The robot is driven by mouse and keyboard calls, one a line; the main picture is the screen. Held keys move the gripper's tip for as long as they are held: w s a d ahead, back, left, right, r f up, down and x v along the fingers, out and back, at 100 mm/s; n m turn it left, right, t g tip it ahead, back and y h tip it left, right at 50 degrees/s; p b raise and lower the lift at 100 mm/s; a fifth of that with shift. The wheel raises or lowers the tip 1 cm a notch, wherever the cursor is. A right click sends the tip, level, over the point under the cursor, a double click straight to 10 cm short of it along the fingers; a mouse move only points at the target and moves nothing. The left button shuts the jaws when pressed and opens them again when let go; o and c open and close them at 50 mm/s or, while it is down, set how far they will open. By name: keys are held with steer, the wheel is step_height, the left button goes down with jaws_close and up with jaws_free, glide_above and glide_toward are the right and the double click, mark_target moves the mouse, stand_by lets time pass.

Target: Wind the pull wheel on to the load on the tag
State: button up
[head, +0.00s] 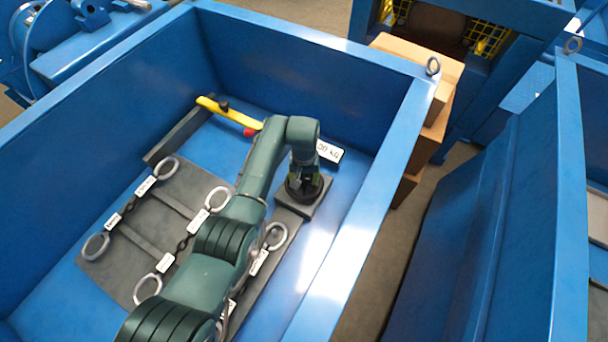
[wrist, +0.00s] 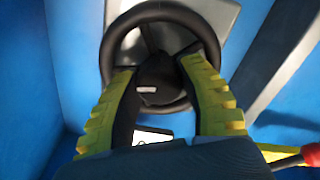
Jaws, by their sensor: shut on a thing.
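The pull wheel (wrist: 108,50) is a black round handwheel with a dark hub. It fills the upper middle of the wrist view, and in the head view the wheel (head: 296,191) sits on a grey block. My gripper (wrist: 168,75) has yellow-green ribbed fingers on both sides of the hub and is shut on it. In the head view my gripper (head: 303,172) points down onto the wheel. A white tag (head: 329,151) reading a load in kg, its first digits partly hidden by my arm, stands right behind the wheel.
Several chain pieces with grey rings and white labels lie on a dark mat (head: 118,262). A yellow bar (head: 228,111) with a black knob and red end lies at the back. Blue bin walls (head: 392,165) enclose the area. Cardboard boxes (head: 437,75) stand outside right.

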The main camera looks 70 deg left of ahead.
mark_target(304, 178)
steer(key=m+p, duration=0.1)
steer(key=m, duration=0.3)
steer(key=shift+m, duration=0.3)
steer(key=shift+f+m+p, duration=0.1)
steer(key=shift+m+p, duration=0.35)
steer(key=shift+m, duration=1.55)
steer(key=o, duration=1.2)
step_height(304, 178, up, 12)
steer(key=shift+r, duration=0.1)
